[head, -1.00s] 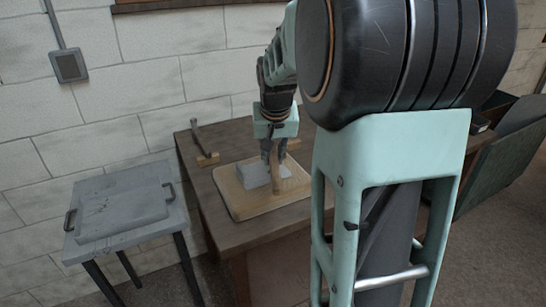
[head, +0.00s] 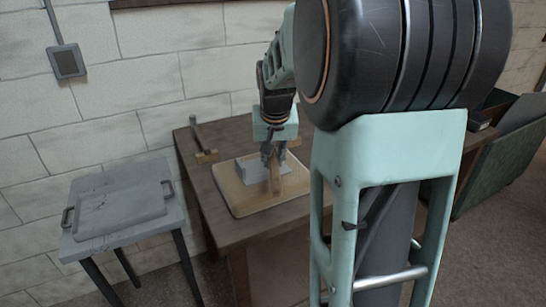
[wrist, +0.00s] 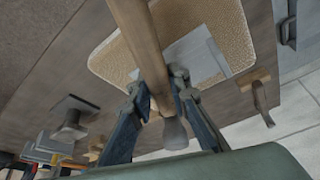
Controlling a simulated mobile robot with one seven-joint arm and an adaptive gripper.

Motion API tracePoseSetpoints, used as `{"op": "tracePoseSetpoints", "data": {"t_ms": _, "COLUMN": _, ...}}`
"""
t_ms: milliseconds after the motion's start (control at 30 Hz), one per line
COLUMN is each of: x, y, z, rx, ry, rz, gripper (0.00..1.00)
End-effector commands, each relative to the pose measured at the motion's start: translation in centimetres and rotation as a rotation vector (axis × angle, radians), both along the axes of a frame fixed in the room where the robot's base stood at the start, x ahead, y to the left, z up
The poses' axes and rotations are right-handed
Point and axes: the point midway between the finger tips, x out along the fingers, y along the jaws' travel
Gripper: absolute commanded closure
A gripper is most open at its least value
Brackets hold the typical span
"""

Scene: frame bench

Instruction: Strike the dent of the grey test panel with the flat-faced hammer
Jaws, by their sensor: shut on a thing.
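My gripper (head: 274,157) is shut on a wooden handle (head: 275,179) over the bench. In the wrist view, the handle (wrist: 139,35) runs between my gripper's fingers (wrist: 157,86) and ends in a dark grey rounded end (wrist: 174,133). I cannot tell which hammer it belongs to, as no striking face shows clearly. A grey panel with handles on both sides (head: 122,208) lies on a stand at the left, away from my gripper. Marks show on it, but a dent is not clear. A pale grey piece (head: 250,173) lies on the tan pad beside the held handle.
The tan pad (head: 240,203) lies on the brown bench (head: 222,232). Another wooden-and-grey tool (head: 205,154) is at the bench's back left. A square-plated grey tool (wrist: 70,122) shows in the wrist view. A narrow gap separates bench and stand (head: 70,246).

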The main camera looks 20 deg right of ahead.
Motion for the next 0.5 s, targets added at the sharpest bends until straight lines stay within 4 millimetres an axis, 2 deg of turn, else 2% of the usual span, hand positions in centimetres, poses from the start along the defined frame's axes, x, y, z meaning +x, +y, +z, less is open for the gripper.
{"op": "tracePoseSetpoints", "data": {"t_ms": 33, "x": 0.0, "y": 0.0, "z": -1.6, "rx": 0.0, "ry": 0.0, "rz": 0.0, "gripper": 1.0}}
{"op": "tracePoseSetpoints", "data": {"t_ms": 167, "x": 0.0, "y": 0.0, "z": -4.2, "rx": 0.0, "ry": 0.001, "rz": 0.0, "gripper": 1.0}}
{"op": "tracePoseSetpoints", "data": {"t_ms": 200, "x": 0.1, "y": 0.0, "z": -3.0, "rx": -0.001, "ry": -0.002, "rz": 0.0, "gripper": 1.0}}
{"op": "tracePoseSetpoints", "data": {"t_ms": 367, "x": 0.1, "y": 0.0, "z": -1.6, "rx": 0.0, "ry": -0.002, "rz": 0.0, "gripper": 1.0}}
{"op": "tracePoseSetpoints", "data": {"t_ms": 500, "x": 0.1, "y": 0.0, "z": 1.1, "rx": -0.001, "ry": -0.004, "rz": 0.0, "gripper": 1.0}}
